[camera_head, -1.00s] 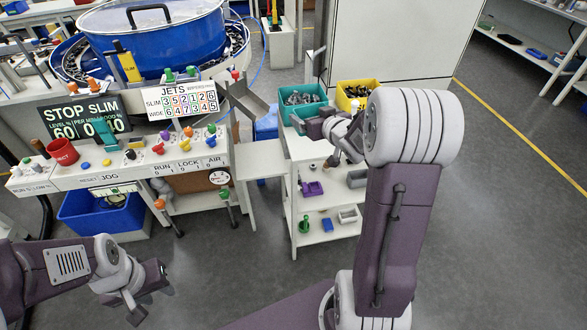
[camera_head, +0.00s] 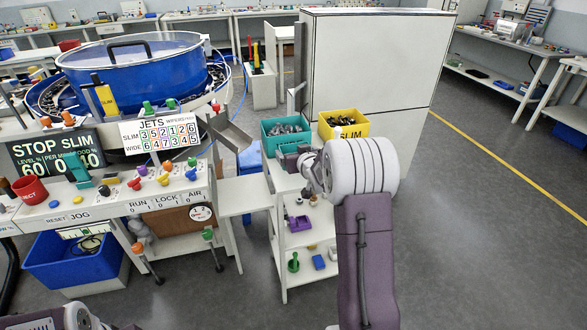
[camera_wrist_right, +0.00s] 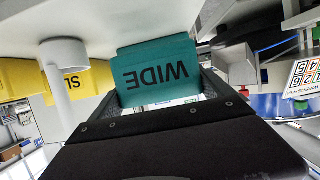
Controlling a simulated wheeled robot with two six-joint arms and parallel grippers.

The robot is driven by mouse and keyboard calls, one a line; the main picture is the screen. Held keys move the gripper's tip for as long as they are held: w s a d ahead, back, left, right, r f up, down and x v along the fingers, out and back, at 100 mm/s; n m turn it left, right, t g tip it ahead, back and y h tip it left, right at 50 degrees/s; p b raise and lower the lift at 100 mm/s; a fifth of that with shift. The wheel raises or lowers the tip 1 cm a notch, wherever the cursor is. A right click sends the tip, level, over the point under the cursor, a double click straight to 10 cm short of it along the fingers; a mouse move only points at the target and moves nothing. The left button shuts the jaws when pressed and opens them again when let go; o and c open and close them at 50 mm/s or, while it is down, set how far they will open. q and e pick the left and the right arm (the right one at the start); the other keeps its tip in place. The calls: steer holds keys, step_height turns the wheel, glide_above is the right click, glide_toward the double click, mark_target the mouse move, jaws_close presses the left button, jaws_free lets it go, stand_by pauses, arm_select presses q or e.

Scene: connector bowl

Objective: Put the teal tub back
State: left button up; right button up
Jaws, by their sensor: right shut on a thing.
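The teal tub (camera_head: 287,142) stands at the back of the white stand's top, filled with small grey metal parts. In the right wrist view its wall (camera_wrist_right: 158,70) shows the word WIDE upside down. My right gripper (camera_head: 290,158) is at the tub's near side. It is shut on the tub's wall, with a finger on each side of the label in the right wrist view (camera_wrist_right: 160,98). Whether the tub's base touches the stand is hidden. Only a piece of my left arm shows at the bottom left; its fingertips are out of view.
A yellow tub (camera_head: 345,131) marked SLIM, holding dark parts, stands close to the right of the teal tub. A metal chute (camera_head: 229,134) from the blue bowl feeder (camera_head: 140,72) ends left of it. A tall white cabinet (camera_head: 375,70) stands behind. Lower shelves hold small items.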

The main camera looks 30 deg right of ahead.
steer(key=shift+w+a+f, duration=0.15)
steer(key=shift+w+a, duration=0.05)
steer(key=shift+w, duration=0.15)
step_height(320, 180, down, 4)
steer(key=shift+s+r+b, duration=0.1)
steer(key=shift+r+b, duration=0.15)
steer(key=shift+b, duration=0.35)
steer(key=shift+f, duration=0.4)
steer(key=shift+r, duration=0.1)
